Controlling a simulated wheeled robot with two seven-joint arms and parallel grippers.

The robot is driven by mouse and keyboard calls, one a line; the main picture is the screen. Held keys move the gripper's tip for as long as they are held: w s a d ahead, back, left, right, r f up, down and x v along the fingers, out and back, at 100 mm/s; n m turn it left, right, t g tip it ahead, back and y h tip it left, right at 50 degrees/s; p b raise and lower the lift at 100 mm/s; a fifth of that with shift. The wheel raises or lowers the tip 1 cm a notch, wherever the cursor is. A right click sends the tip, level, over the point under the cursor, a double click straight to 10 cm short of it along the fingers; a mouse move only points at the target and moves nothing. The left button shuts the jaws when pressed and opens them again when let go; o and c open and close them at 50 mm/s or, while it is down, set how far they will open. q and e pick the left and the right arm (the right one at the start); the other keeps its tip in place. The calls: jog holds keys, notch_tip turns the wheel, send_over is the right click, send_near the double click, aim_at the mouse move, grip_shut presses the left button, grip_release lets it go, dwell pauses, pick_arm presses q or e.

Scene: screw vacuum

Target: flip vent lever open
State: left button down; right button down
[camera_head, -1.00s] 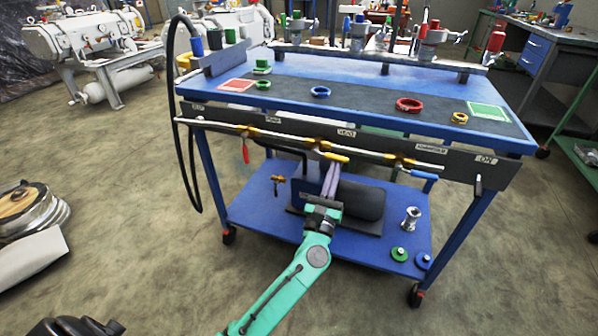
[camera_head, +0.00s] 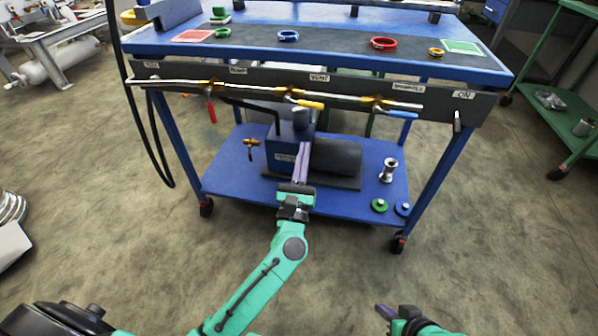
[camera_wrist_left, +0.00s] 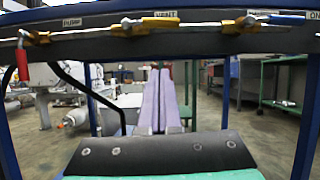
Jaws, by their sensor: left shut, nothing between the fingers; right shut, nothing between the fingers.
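The vent lever (camera_head: 310,104) has a yellow handle on the pipe below the VENT label (camera_head: 319,77). The handle lies nearly along the pipe, pointing right. In the left wrist view the yellow vent lever (camera_wrist_left: 160,24) crosses the top, beyond and above the fingertips. My left gripper (camera_head: 303,146), with purple fingers, is shut and empty. It appears below the lever in the head view, apart from it. Its closed fingers (camera_wrist_left: 158,75) point forward in the wrist view. My right gripper (camera_head: 384,310) is shut and empty at the bottom, away from the cart.
A red lever (camera_head: 211,110) hangs down left of the vent lever. A blue lever (camera_head: 403,115) lies along the pipe to the right. The cart's lower shelf (camera_head: 225,178) holds a black pump (camera_head: 336,160) behind the left fingers. Open floor lies in front.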

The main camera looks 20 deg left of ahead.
pick_arm(q)
jog(key=v, duration=0.4)
jog(key=shift+a, duration=0.1)
pick_arm(e)
jog(key=shift+w+a+f+t, duration=0.2)
jog(key=shift+a+f+t, duration=0.1)
jog(key=shift+a, duration=0.15)
